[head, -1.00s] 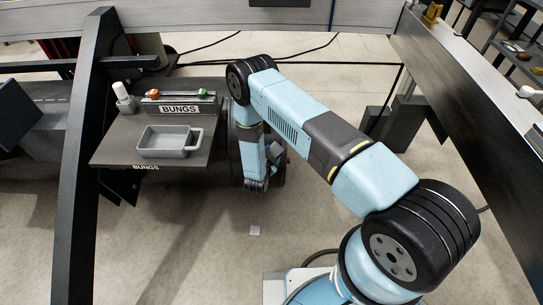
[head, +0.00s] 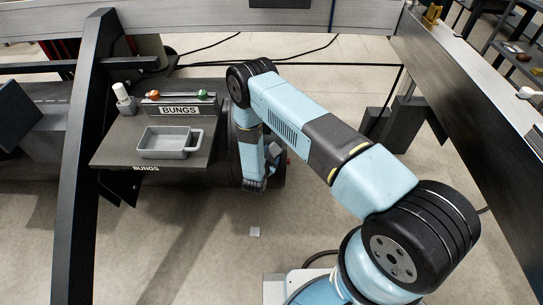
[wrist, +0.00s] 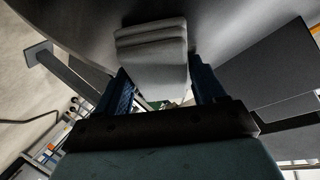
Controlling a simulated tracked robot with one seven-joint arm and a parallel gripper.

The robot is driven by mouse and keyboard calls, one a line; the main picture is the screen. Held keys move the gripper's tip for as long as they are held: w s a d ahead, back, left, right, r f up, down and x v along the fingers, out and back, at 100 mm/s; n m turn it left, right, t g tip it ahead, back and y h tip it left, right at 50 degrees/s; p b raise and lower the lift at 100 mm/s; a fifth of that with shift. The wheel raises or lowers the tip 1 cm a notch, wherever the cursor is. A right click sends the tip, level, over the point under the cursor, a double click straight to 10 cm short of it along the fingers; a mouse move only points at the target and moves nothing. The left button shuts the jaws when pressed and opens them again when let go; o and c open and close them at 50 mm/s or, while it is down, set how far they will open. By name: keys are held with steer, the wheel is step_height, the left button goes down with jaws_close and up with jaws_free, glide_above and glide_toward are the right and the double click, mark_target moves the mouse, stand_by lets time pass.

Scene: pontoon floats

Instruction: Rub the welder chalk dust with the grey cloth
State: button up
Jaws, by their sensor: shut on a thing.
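The grey cloth (wrist: 152,48), folded into a thick pad, is between the two blue fingers of my gripper (wrist: 162,88) in the wrist view. My gripper is shut on it. The cloth is up against or very near a dark, smooth, curved surface (wrist: 230,28); I cannot tell whether they touch. In the head view my forearm hangs down beside the dark float (head: 205,172), and my own arm largely hides the gripper and cloth. I cannot make out the welder chalk dust in either view.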

steer(key=shift+w+a, duration=0.1)
steer(key=shift+a, duration=1.65)
steer(key=shift+d, duration=0.15)
steer(key=shift+w+d, duration=0.15)
steer(key=shift+d, duration=2.05)
steer(key=shift+s+a+r, duration=0.1)
steer(key=shift+s+r, duration=0.3)
steer(key=shift+s, duration=0.25)
steer(key=shift+s+a+r, duration=0.15)
steer(key=shift+s+r, duration=0.2)
steer(key=shift+s, duration=0.35)
steer(key=shift+s+a+r, duration=0.1)
steer(key=shift+s+r, duration=0.3)
steer(key=shift+s, duration=0.25)
steer(key=shift+s+r, duration=0.35)
steer(key=shift+s, duration=0.25)
steer(key=shift+s, duration=0.15)
